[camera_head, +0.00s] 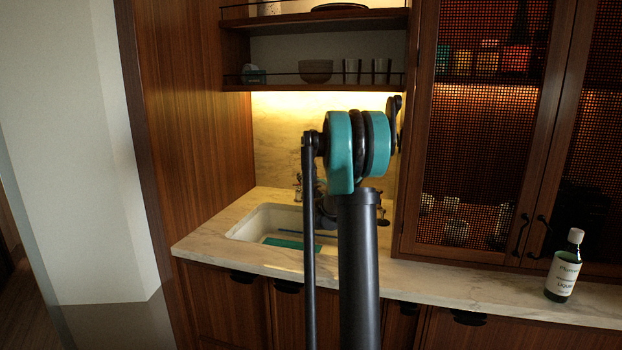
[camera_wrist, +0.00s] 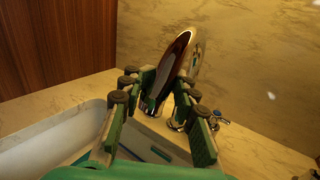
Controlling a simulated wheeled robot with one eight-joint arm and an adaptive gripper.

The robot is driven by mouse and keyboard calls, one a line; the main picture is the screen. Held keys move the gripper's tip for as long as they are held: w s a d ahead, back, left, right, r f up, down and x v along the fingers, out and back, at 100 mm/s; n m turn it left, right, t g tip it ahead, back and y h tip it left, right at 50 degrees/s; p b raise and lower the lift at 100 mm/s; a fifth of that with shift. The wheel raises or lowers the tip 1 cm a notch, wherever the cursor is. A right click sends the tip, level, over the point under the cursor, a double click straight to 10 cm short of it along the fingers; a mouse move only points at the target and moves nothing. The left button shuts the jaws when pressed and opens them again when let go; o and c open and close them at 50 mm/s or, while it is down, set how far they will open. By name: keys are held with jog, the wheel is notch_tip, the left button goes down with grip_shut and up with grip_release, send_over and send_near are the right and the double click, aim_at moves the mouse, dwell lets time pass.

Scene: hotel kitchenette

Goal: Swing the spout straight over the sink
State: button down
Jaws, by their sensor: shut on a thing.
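The chrome spout (camera_wrist: 184,55) rises as a curved, shiny shape in the upper middle of the wrist view. My gripper (camera_wrist: 160,88) has its green-padded fingers on both sides of the spout's lower part and is shut on it. Exact contact points are partly hidden by the fingers. A small chrome tap handle with a blue mark (camera_wrist: 222,117) stands just right of the spout. The white sink (camera_wrist: 45,138) lies left and below in the wrist view. In the head view the sink (camera_head: 243,228) is set in the counter; my arm hides most of the tap and the gripper.
A marble counter (camera_head: 450,275) runs to the right, with a green bottle (camera_head: 564,266) at its right end. A green flat item (camera_head: 291,244) lies in the sink. A wood wall (camera_head: 190,110) closes off the left; shelves (camera_head: 315,87) hang above. A mesh-fronted cabinet (camera_head: 480,140) stands right.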

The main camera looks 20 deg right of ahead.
jog(key=shift+w+a+r, duration=0.1)
jog(key=shift+w+a, duration=0.1)
jog(key=shift+a, duration=0.25)
jog(key=c, duration=1.3)
grip_release()
jog(key=shift+c, duration=0.2)
jog(key=shift+s+d, duration=0.1)
jog(key=shift+s, duration=0.5)
jog(key=s, duration=1.1)
jog(key=shift+a+f, duration=0.2)
jog(key=shift+f, duration=0.05)
